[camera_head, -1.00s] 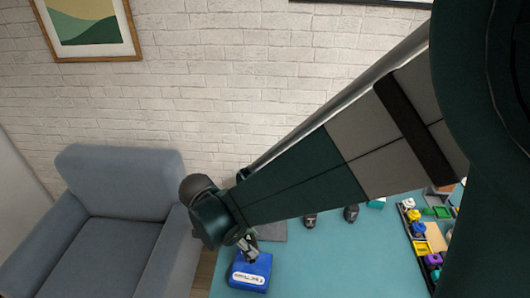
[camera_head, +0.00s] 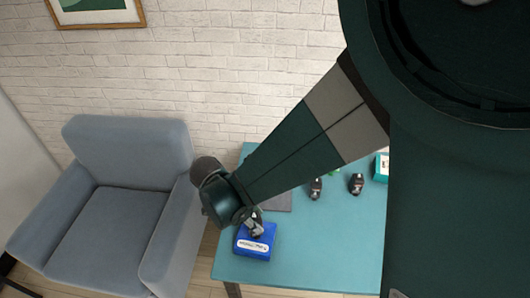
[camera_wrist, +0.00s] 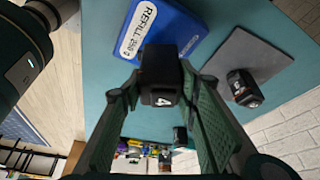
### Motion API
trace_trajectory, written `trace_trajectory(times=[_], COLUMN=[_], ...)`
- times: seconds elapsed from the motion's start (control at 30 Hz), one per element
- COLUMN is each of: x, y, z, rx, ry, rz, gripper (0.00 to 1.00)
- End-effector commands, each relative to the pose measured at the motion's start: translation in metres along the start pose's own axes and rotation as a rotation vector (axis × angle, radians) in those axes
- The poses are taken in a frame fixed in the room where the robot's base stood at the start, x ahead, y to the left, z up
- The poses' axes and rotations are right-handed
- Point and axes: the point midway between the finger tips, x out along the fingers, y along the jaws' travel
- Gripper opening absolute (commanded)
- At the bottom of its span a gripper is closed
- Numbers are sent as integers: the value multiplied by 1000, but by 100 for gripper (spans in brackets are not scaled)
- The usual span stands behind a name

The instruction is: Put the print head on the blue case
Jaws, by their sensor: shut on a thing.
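The blue case (camera_head: 254,250) with a white label lies near the left end of the teal table; in the wrist view its label (camera_wrist: 138,28) reads "REFILL". My gripper (camera_head: 251,220) is just above the case. In the wrist view my gripper (camera_wrist: 160,92) is shut on a black print head (camera_wrist: 160,70) marked "4", held between its two green fingers. The print head overlaps the case's edge in that view. I cannot tell whether it touches the case.
A grey mat (camera_wrist: 243,52) lies beside the case, with another black block (camera_wrist: 244,88) on it. Two dark blocks (camera_head: 316,188) (camera_head: 356,183) and a teal-white box (camera_head: 381,167) stand further right. An armchair (camera_head: 110,215) is left of the table (camera_head: 310,255).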

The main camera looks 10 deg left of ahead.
Motion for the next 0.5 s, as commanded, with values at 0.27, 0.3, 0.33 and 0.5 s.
trace_trajectory(times=[0.27,0.3,0.33,0.5], x=[22,23,24,24], y=[0,0,0,0], z=[9,10,10,10], rx=[0,0,0,0], ry=[0,0,0,0], rz=[0,0,0,0], gripper=[16,16,16,16])
